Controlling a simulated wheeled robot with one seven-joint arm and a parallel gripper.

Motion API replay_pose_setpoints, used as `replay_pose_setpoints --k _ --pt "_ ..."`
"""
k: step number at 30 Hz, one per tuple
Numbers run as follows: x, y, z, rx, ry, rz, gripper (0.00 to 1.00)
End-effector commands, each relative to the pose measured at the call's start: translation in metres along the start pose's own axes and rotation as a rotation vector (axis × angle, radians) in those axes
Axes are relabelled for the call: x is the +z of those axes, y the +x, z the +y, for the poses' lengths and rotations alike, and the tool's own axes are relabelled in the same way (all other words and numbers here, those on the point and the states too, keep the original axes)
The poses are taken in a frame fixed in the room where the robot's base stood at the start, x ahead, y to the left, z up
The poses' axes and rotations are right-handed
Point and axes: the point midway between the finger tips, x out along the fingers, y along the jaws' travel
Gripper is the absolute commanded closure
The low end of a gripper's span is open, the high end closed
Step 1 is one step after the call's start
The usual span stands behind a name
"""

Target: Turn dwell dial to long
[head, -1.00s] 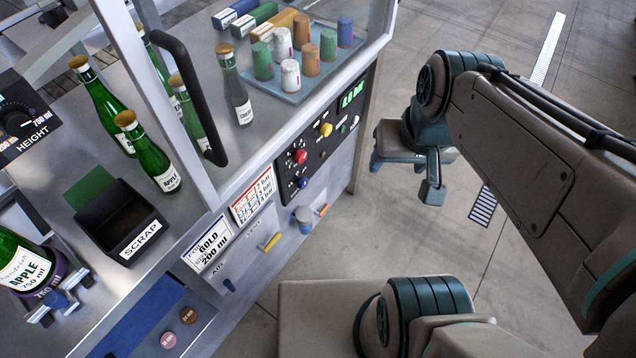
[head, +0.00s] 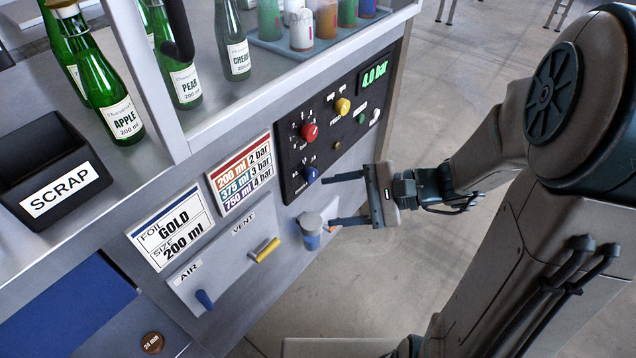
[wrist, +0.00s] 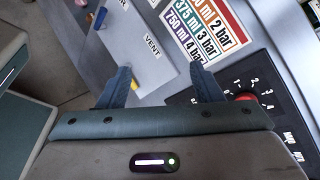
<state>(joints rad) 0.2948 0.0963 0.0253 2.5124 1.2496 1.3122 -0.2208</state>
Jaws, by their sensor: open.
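The dark control panel (head: 333,137) on the machine front carries a red knob (head: 309,132), a yellow knob (head: 342,106) and a blue knob (head: 311,175). The small labels are too blurred to tell which is the dwell dial or where each points. My gripper (head: 327,199) is open and empty in front of the panel's lower part. Its upper finger is close to the blue knob; contact cannot be told. Its lower finger is near a grey and blue cylinder (head: 310,230). In the wrist view, my gripper (wrist: 162,80) shows spread fingers, with the red knob (wrist: 246,97) partly hidden.
A green display (head: 375,74) reads 4.0 bar. Below the panel are a yellow vent handle (head: 264,250) and a blue air lever (head: 204,299). Bottles and a scrap bin (head: 55,178) stand at left. Open floor lies to the right.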

Motion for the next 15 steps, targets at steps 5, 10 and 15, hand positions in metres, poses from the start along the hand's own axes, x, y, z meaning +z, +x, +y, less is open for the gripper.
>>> replay_pose_setpoints --k 5,10,15 --pt "-0.077 0.018 0.018 -0.241 0.147 -0.022 0.41" --pt "-0.138 0.018 0.026 -0.452 0.253 -0.012 0.41" --pt "-0.178 0.012 0.032 -0.593 0.316 0.008 0.41"
